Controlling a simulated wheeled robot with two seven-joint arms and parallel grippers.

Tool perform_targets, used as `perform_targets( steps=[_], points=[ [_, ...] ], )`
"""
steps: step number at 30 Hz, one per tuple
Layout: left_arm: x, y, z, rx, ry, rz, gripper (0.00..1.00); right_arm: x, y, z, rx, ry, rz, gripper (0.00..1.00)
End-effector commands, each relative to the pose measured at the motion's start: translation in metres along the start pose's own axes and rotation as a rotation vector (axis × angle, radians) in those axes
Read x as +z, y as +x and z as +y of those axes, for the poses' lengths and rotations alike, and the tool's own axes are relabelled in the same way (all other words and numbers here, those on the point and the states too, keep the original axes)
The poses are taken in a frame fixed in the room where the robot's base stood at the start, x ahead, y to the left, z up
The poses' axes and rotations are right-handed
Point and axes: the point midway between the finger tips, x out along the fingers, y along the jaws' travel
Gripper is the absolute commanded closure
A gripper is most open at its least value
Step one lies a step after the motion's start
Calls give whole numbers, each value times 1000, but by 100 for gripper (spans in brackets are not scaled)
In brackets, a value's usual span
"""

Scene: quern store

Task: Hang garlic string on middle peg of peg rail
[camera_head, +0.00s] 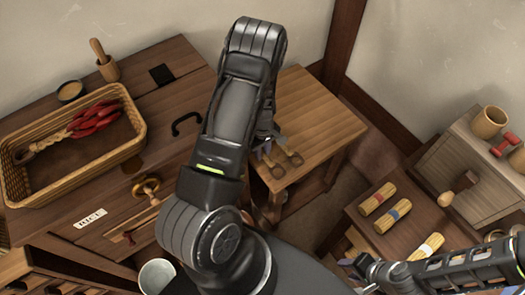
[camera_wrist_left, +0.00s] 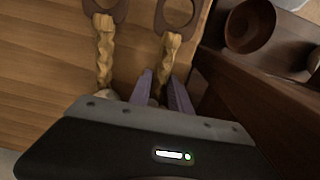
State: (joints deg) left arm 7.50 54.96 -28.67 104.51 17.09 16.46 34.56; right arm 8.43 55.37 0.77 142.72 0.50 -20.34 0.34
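Two garlic strings lie side by side on the small wooden table. Each has a pale braid ending in a brown ring. In the left wrist view, one garlic string (camera_wrist_left: 104,52) is at the left, and the other garlic string (camera_wrist_left: 168,55) is at the right. My left gripper (camera_wrist_left: 160,78) has its purple fingers on either side of the right string's lower braid. Whether they press on it is unclear. In the head view, my left gripper (camera_head: 264,154) is low over the table, partly hidden by my arm. My right gripper (camera_head: 350,264) is at the lower right. I see no peg rail.
A wicker basket (camera_head: 128,98) with a red chilli string (camera_head: 93,120) stands on the left chest. The small table (camera_head: 310,105) is clear at its back. Several straw bundles (camera_head: 377,198) lie at right, near a wooden mallet (camera_head: 459,187).

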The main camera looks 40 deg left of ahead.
Motion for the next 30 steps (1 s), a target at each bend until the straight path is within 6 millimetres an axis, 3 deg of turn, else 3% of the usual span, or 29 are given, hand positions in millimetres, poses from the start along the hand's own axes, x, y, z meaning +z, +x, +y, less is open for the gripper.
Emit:
perform_targets(
  steps=[6, 17, 30],
  points=[
    [0, -1, 0, 0, 0, 0, 59, 0, -1, 0, 0, 0, 0, 64],
    [0, -2, 0, 0, 0, 1, 59, 0, -3, -1, 1, 0, -1, 64],
    [0, -68, 3, 2, 2, 2, 59, -2, 8, 2, -4, -3, 3, 64]
  ],
)
